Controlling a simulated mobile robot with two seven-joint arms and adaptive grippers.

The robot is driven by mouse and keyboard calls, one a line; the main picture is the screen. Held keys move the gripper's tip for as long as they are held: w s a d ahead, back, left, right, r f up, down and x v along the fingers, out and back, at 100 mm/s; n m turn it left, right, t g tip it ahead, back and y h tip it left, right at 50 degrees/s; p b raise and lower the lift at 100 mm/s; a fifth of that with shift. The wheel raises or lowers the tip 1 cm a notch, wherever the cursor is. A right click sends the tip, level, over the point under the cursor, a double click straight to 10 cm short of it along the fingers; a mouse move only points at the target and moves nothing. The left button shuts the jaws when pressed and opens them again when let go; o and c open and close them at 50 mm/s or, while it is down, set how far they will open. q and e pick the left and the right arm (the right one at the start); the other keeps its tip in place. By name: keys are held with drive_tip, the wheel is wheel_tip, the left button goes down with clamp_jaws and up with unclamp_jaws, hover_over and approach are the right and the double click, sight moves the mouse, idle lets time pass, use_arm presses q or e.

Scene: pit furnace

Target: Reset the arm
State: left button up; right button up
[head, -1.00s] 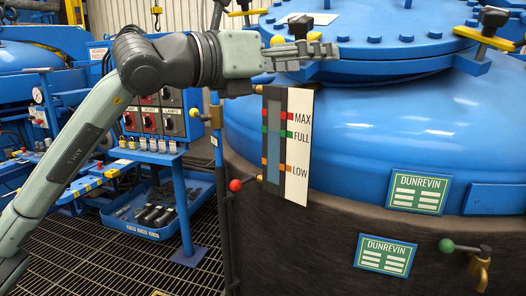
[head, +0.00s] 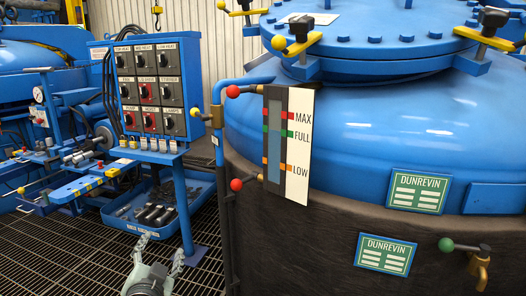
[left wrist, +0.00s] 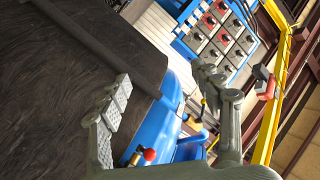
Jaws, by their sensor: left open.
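My left gripper (head: 159,255) shows at the bottom edge of the head view, low over the grating floor, with its two fingers pointing up and apart. It is open and nothing is between its fingers. The left wrist view also shows the open fingers of this gripper (left wrist: 165,88), with the dark furnace wall (left wrist: 75,50) on one side and the switch panel (left wrist: 222,35) beyond. Most of my left arm is below the head view. My right gripper is in neither view.
The blue furnace vessel (head: 380,120) fills the right. A level gauge (head: 287,145), red-knobbed valves and a blue pipe stand at its left. The switch panel (head: 150,88) stands behind, with a blue tray (head: 120,222) of dark parts under it. Grating floor (head: 60,265) is open at lower left.

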use_arm(q)
drive_tip(key=s+a+f+n+g, duration=0.1)
drive_tip(key=s+f+g, duration=0.3)
drive_tip(key=s+f, duration=0.5)
drive_tip(key=s+a+f+n+g, duration=0.2)
drive_tip(key=s+f+g, duration=0.3)
drive_tip(key=s+f, duration=0.5)
wheel_tip(320, 180, down, 6)
drive_tip(key=shift+s+a+f+g, duration=0.25)
drive_tip(key=shift+a+g, duration=0.05)
drive_tip(key=shift+a, duration=0.05)
drive_tip(key=s+f+g, duration=0.1)
drive_tip(key=s+f, duration=0.1)
drive_tip(key=s, duration=0.1)
drive_tip(key=s+f+g+h, duration=0.1)
drive_tip(key=s+f, duration=0.1)
drive_tip(key=s, duration=0.2)
drive_tip(key=s+d+f+n+g, duration=0.1)
drive_tip(key=s+f, duration=0.1)
drive_tip(key=s, duration=0.2)
drive_tip(key=shift+s+f+g, duration=0.2)
drive_tip(key=shift+g, duration=0.2)
drive_tip(key=shift+c, duration=0.4)
